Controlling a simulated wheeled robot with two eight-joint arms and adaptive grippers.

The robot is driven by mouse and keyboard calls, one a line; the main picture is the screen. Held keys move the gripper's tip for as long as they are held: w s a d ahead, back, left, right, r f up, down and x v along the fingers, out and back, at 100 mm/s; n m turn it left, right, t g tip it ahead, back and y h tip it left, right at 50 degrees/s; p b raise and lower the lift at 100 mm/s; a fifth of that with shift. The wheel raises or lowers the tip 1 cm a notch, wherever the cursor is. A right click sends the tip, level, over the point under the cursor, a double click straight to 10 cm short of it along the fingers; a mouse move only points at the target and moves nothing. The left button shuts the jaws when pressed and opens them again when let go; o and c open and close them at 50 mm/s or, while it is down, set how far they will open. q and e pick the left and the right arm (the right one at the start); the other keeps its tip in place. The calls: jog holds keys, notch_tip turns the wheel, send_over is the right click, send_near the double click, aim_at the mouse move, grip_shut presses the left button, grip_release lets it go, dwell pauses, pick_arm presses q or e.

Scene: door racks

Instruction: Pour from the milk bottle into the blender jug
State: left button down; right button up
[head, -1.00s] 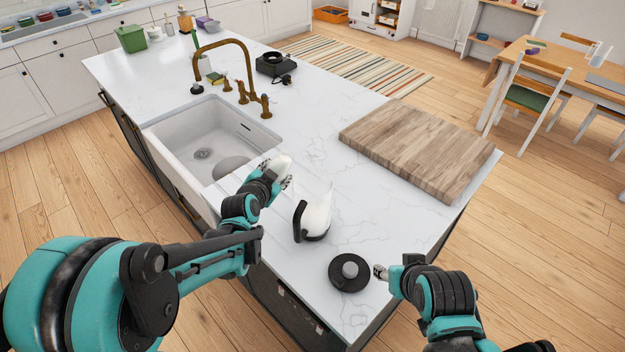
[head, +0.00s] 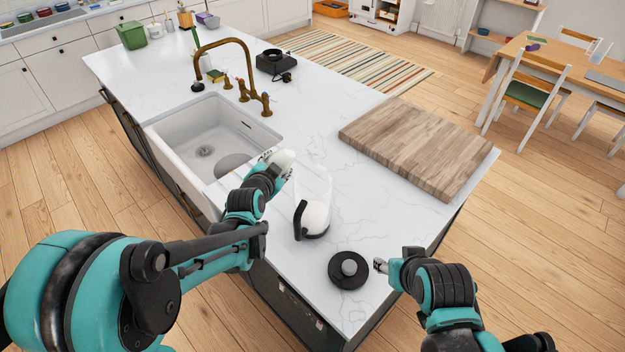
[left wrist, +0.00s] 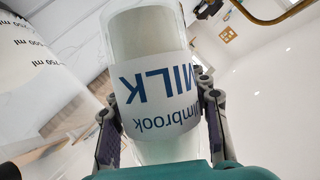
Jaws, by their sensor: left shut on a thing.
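My left gripper (left wrist: 160,115) is shut on the milk bottle (left wrist: 150,32), with a finger on each side of its white label. In the head view the bottle (head: 282,158) is a small white shape, partly hidden by the left gripper (head: 273,166), just left of and beyond the blender jug. Its exact tilt is hard to tell. The clear blender jug (head: 317,215) stands on the island with a black handle and white contents low inside. Its millilitre marks show in the left wrist view (left wrist: 28,70). My right gripper (head: 381,266) is beside the black lid; its finger opening is unclear.
The round black lid (head: 348,270) lies on the white worktop (head: 290,305) in front of the jug. A sink (head: 215,140) with a brass tap (head: 235,47) is at the left. A thick wooden board (head: 420,148) lies at the right.

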pick_arm(q)
jog(key=shift+r+m+p, duration=0.3)
jog(key=shift+r+p, duration=0.05)
jog(key=shift+r, duration=0.15)
jog(key=shift+a+f+m+t+y+b, duration=0.15)
jog(key=shift+f+m+t+y+b, duration=0.3)
jog(key=shift+f+y+b, duration=0.2)
dwell(0.7)
jog(key=shift+w+a+m+y, duration=0.15)
jog(key=shift+a+m+y, duration=0.1)
jog(key=shift+a+m, duration=0.25)
dwell(0.8)
jog(key=shift+w+a+r+m+t+y+p, duration=0.1)
jog(key=shift+r+m+t+y+p, duration=0.1)
jog(key=shift+r+m, duration=0.2)
jog(key=shift+a+r+m+t+y+p, duration=0.1)
jog(key=shift+r+m+t+p, duration=0.1)
jog(key=shift+r+m, duration=0.15)
dwell(0.7)
jog(key=shift+w+a+m, duration=0.1)
jog(key=shift+a+m, duration=0.05)
jog(key=shift+m, duration=0.45)
dwell(1.1)
jog(key=shift+d+r+m+t+y, duration=0.35)
jog(key=shift+d+r+m+y, duration=0.1)
jog(key=shift+r+m+y, duration=0.1)
dwell(1.2)
